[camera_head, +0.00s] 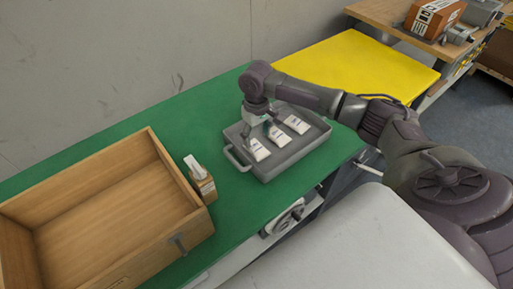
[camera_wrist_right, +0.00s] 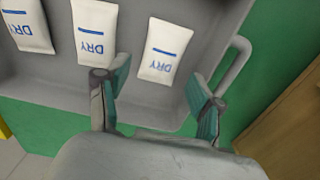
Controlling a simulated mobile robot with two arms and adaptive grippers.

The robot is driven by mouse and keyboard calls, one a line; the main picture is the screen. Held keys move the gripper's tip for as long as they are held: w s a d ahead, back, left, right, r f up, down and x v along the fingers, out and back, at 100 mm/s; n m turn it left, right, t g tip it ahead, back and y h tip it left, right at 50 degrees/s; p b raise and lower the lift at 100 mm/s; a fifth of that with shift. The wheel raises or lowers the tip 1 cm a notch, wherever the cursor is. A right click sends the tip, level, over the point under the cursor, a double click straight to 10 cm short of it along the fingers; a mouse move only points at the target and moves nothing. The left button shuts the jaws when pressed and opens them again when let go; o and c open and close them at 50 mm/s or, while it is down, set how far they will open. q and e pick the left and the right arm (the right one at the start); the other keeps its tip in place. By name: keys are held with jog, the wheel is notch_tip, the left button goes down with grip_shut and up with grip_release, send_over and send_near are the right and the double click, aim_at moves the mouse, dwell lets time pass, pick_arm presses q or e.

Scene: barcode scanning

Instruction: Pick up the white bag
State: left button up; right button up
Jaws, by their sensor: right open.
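Three white bags lie in a row in a grey tray (camera_head: 291,158): the left bag (camera_head: 258,149), the middle bag (camera_head: 278,137) and the right bag (camera_head: 297,124). My right gripper (camera_head: 259,123) is above the tray near the left bag, pointing down, open and empty. In the right wrist view the bags show "DRY" and a blue line. The bag nearest the tray handle (camera_wrist_right: 165,50) is just beyond and between the open fingers (camera_wrist_right: 160,93); the other two are outside them. My left gripper is out of view.
The tray stands on a green table (camera_head: 185,127). An empty wooden box (camera_head: 95,216) is at the left, with a white device in a small wooden holder (camera_head: 207,189) beside it. A yellow table top (camera_head: 365,65) adjoins behind right.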

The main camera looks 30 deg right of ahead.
aim_at(256, 146)
notch_tip(256, 146, down, 5)
jog(key=shift+a+f, duration=0.1)
jog(key=c, duration=0.9)
